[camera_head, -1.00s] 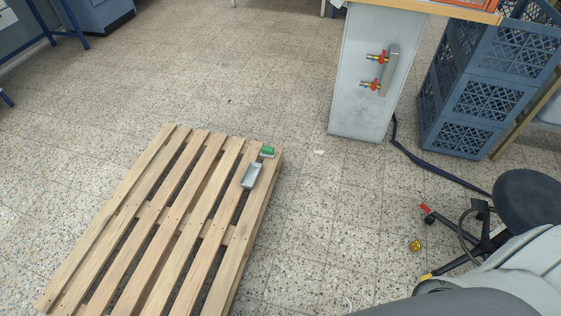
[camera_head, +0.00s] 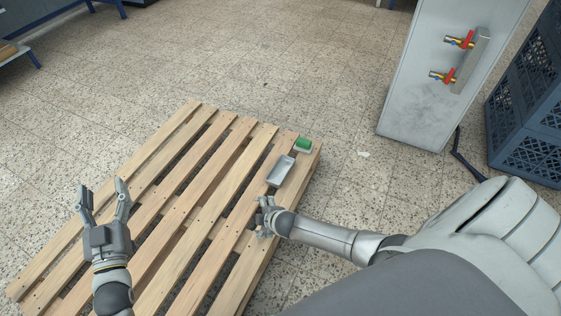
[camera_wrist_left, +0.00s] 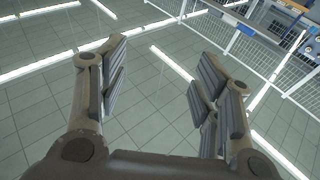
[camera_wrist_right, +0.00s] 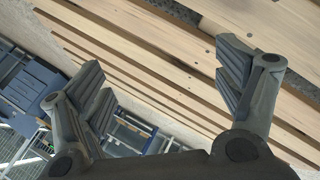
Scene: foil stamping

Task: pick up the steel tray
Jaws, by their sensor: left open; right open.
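The steel tray (camera_head: 280,171) is a small, shallow, grey rectangular dish on the wooden pallet (camera_head: 190,190), near its right edge. My right gripper (camera_head: 262,215) is open and empty, just in front of the tray and apart from it. In the right wrist view my right gripper's fingers (camera_wrist_right: 165,85) are spread with pallet slats beyond, and the tray is not in that view. My left gripper (camera_head: 102,192) is open and empty over the pallet's left part, well away from the tray. The left wrist view shows its spread fingers (camera_wrist_left: 160,85) with nothing between them.
A small green-topped block (camera_head: 303,145) sits right behind the tray on the pallet. A grey cabinet with red-handled valves (camera_head: 445,80) and blue crates (camera_head: 530,105) stand at the right.

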